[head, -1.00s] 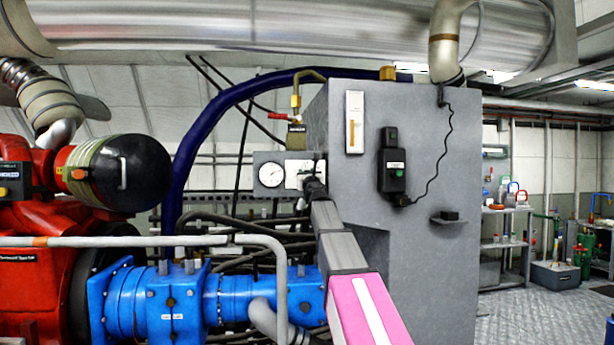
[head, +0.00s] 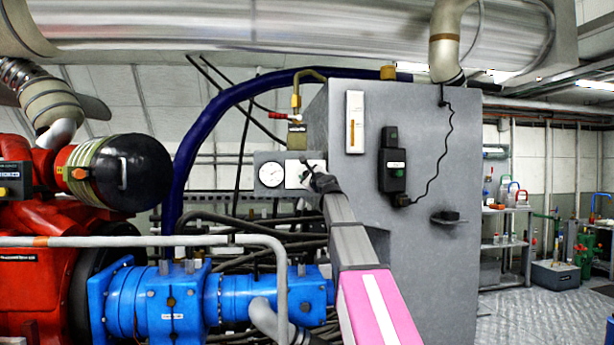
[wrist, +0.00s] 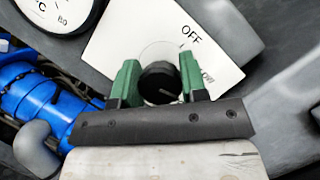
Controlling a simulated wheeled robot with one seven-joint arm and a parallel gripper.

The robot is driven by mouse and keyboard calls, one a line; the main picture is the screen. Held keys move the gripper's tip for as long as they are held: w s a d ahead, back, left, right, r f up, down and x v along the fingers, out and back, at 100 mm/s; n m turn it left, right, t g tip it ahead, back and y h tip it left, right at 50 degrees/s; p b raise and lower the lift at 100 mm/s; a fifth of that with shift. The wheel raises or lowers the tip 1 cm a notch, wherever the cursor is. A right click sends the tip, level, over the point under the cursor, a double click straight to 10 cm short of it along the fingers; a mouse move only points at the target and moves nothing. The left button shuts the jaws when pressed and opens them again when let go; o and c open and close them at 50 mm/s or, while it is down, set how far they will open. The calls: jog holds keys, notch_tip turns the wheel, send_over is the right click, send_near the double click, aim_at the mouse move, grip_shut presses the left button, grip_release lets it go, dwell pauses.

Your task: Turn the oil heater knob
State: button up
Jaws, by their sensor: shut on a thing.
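The oil heater knob (wrist: 158,83) is a round black knob on a white plate (wrist: 112,45) with "OFF" printed near its upper right. A second, fainter word sits right of the knob and is hard to read. My gripper (wrist: 159,76) has green fingers, one on each side of the knob, shut on it. A small pale mark shows on the knob's lower right. In the head view, my gripper (head: 312,174) reaches the white plate (head: 294,175) beside the grey cabinet; the knob is hard to make out there.
A round gauge (head: 271,174) is left of the plate. The large grey cabinet (head: 345,110) stands close right of my arm, with a black switch box (head: 392,172) on its face. Blue machinery (head: 150,300) and a grey pipe (head: 130,241) lie below left.

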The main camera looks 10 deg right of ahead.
jog(key=n, duration=0.2)
jog(key=n+g+y, duration=0.1)
jog(key=n, duration=0.1)
jog(key=shift+g, duration=0.3)
jog(key=n+g, duration=0.1)
jog(key=n, duration=0.3)
jog(key=shift+a, duration=0.1)
jog(key=n+g, duration=0.1)
jog(key=n, duration=0.2)
jog(key=shift+f+h, duration=0.15)
jog(key=shift+h, duration=0.15)
jog(key=shift+f+n+g+h, duration=0.1)
jog(key=shift+n+g+h, duration=0.6)
jog(key=shift+n, duration=0.9)
jog(key=o, duration=0.9)
jog(key=v, duration=1.1)
